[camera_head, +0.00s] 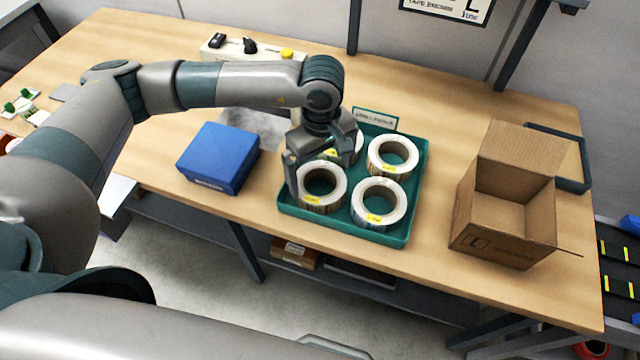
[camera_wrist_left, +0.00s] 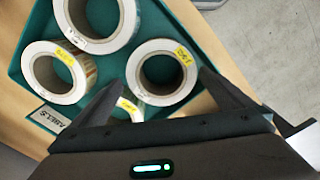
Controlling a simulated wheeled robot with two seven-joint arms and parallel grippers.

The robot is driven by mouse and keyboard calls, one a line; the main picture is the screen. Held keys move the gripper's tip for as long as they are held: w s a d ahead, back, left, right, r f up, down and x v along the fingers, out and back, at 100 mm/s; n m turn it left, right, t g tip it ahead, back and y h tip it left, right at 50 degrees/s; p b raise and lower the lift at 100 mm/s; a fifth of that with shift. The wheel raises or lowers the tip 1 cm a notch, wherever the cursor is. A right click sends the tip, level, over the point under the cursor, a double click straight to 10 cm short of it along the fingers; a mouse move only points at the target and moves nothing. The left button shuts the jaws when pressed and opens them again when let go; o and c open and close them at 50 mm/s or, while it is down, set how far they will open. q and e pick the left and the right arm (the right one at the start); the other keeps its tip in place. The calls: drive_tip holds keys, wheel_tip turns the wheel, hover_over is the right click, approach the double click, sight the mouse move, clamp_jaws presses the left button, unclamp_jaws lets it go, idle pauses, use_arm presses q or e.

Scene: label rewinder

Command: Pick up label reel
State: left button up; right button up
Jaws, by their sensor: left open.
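A green tray (camera_head: 423,176) on the table holds several white label reels with yellow tags. The front-left reel (camera_head: 309,199) is under my left gripper (camera_head: 319,172), which is open and empty. In the left wrist view this reel (camera_wrist_left: 143,86) lies between the two fingertips (camera_wrist_left: 160,78). I cannot tell whether the fingers touch it. The back-left reel (camera_head: 355,146) is partly hidden by the gripper. The back-right reel (camera_head: 407,156) and front-right reel (camera_head: 397,203) show clearly. My right gripper is not in view.
A blue box (camera_head: 217,158) stands left of the tray. An open cardboard box (camera_head: 497,237) stands to the right, with bare table (camera_head: 440,125) between. A control box (camera_head: 262,54) is at the back. A small sign (camera_head: 375,119) stands at the tray's rear edge.

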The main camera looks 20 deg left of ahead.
sight(320, 193)
use_arm(q)
drive_tip(key=shift+s+f+p, duration=0.1)
drive_tip(key=shift+f+p, duration=0.45)
drive_tip(key=shift+p, duration=0.2)
wheel_tip(320, 193, down, 4)
drive_tip(key=shift+a+r+p, duration=0.1)
drive_tip(key=shift+r+p, duration=0.1)
drive_tip(key=shift+p, duration=0.8)
drive_tip(key=shift+f, duration=0.25)
drive_tip(key=c, duration=1)
drive_tip(key=shift+r, duration=0.2)
